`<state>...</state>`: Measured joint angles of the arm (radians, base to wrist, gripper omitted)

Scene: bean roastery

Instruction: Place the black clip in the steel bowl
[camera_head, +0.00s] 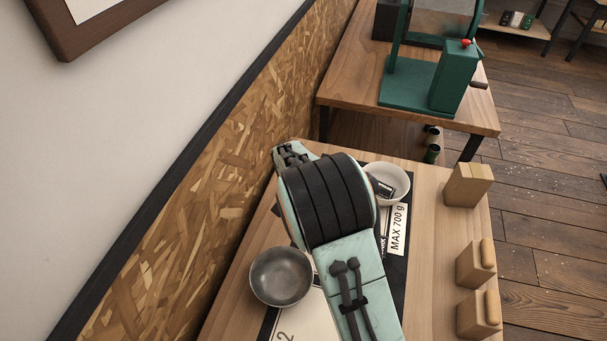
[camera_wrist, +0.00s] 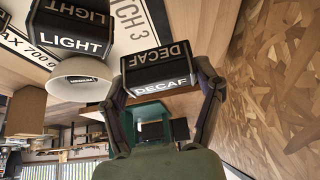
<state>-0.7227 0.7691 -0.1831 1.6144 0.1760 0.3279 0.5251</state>
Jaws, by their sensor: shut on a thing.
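In the head view my arm hides the gripper and the held clip. The steel bowl (camera_head: 281,276) is a round grey bowl on the wooden table, left of my arm; its inside looks empty. I do not make out the steel bowl in the wrist view. A second black block (camera_wrist: 72,38) lettered LIGHT shows left of the held clip in the wrist view.
A white bowl (camera_head: 398,176) stands right of my arm; it also shows in the wrist view (camera_wrist: 78,78). A MAX 700 g label (camera_head: 398,228) lies near it. Several wooden blocks (camera_head: 468,186) line the right edge. A particle-board wall (camera_head: 200,215) borders the left side.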

